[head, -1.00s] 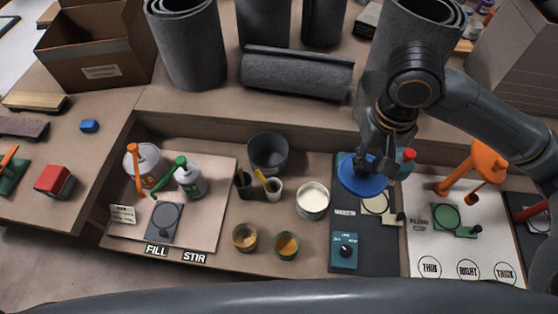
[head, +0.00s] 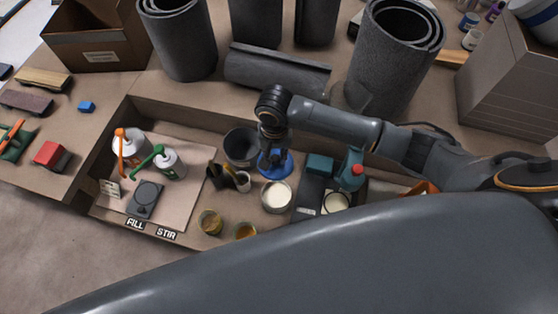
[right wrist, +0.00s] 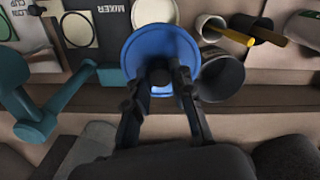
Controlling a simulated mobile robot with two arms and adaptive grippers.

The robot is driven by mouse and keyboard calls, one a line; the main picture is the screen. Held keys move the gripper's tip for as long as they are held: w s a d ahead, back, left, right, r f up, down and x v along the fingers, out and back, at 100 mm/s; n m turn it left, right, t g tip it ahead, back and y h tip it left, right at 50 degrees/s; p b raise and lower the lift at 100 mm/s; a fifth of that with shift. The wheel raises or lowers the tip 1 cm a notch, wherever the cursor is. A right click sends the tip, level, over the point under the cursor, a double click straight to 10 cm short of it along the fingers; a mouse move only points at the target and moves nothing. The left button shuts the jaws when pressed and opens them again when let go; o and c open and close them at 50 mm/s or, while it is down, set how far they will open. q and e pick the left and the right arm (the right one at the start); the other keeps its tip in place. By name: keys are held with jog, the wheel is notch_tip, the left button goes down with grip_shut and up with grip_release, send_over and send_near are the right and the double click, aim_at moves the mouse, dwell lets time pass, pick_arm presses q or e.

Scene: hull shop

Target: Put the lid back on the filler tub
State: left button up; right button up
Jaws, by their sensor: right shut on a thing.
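The blue round lid (head: 283,167) is held in my right gripper (head: 271,150), whose fingers are shut on the knob in its middle. In the right wrist view the lid (right wrist: 185,48) faces the camera, with the dark fingers (right wrist: 160,80) at its centre. The filler tub (head: 276,197), open and filled with pale paste, stands just in front of the lid in the head view. In the right wrist view the tub (right wrist: 155,12) shows past the lid's edge, partly hidden by it. My left gripper is not in view.
A dark empty bucket (head: 240,147) stands close left of the lid. A small cup with a yellow-handled tool (head: 241,181) is left of the tub. The teal mixer (head: 351,172) stands to the right. Grey rolls (head: 275,72) lie and stand behind.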

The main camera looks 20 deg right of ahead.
aim_at(275, 175)
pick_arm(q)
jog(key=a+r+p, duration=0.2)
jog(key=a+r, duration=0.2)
pick_arm(e)
jog(key=s+f, duration=0.1)
jog(key=f, duration=0.1)
jog(key=s+a+f, duration=0.1)
jog(key=f, duration=0.1)
jog(key=s+f, duration=0.1)
jog(key=f, duration=0.1)
jog(key=shift+s+a, duration=0.25)
jog(key=shift+s+d+f+b, duration=0.1)
jog(key=shift+d+f+b, duration=0.1)
jog(key=shift+f+b, duration=0.35)
pick_arm(q)
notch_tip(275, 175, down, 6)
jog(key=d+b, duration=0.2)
jog(key=b, duration=0.3)
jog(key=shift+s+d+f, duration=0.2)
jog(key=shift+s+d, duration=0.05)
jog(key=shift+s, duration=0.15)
pick_arm(e)
jog(key=shift+f, duration=2.95)
pick_arm(q)
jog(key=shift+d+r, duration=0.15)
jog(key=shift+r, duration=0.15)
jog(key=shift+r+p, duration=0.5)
jog(key=shift+p, duration=0.25)
pick_arm(e)
jog(key=shift+a+r, duration=0.1)
